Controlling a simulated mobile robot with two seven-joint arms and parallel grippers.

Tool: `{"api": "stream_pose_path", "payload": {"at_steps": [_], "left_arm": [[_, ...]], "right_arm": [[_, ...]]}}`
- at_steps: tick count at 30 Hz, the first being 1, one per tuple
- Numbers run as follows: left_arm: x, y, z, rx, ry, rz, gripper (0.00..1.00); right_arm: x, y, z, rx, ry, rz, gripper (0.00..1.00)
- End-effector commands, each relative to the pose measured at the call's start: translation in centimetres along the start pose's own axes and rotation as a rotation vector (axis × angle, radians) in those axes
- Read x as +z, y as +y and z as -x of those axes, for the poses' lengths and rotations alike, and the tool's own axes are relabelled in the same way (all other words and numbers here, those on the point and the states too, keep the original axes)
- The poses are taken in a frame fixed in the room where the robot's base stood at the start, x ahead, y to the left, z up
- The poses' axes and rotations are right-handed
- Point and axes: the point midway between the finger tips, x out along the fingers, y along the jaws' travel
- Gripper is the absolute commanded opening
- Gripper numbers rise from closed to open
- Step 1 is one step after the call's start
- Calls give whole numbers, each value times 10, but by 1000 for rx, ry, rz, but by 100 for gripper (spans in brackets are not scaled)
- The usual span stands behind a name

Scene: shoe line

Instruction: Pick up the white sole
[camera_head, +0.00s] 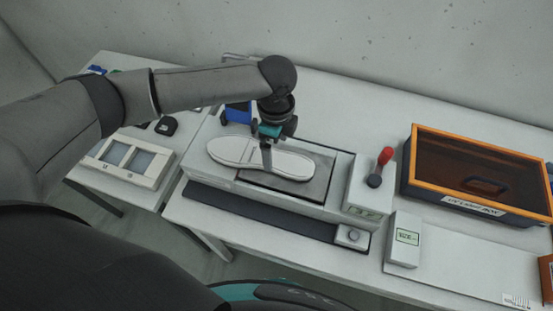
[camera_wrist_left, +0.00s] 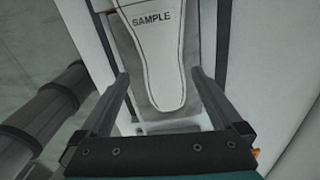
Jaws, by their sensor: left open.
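The white sole (camera_head: 231,149) lies flat on a dark plate of a grey bench device, lengthwise from left to right. In the left wrist view the sole (camera_wrist_left: 152,55) shows the word SAMPLE and its narrower end. My left gripper (camera_head: 267,166) points down over the middle of the sole and hides a strip of it. In the left wrist view my left gripper (camera_wrist_left: 158,78) is open, with one finger on each side of the sole. I cannot tell whether the fingers touch it. My right gripper is not in view.
The device (camera_head: 340,172) has a red-knobbed lever (camera_head: 384,157) at its right. An orange-framed UV light box (camera_head: 475,208) stands further right. A small white meter (camera_head: 405,238) stands in front of it. A white two-panel tray (camera_head: 128,162) is at the left.

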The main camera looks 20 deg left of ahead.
Motion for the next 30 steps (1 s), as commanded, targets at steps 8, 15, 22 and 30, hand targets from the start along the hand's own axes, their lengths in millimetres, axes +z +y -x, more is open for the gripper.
{"api": "stream_pose_path", "payload": {"at_steps": [8,15,22,30], "left_arm": [[2,-3,-37,2,-1,0,100],[2,-3,-48,1,-1,0,100],[2,-3,-47,1,-1,0,89],[2,-3,-47,0,-1,0,58]], "right_arm": [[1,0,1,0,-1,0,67],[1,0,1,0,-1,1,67],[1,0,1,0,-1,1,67],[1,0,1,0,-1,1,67]]}}
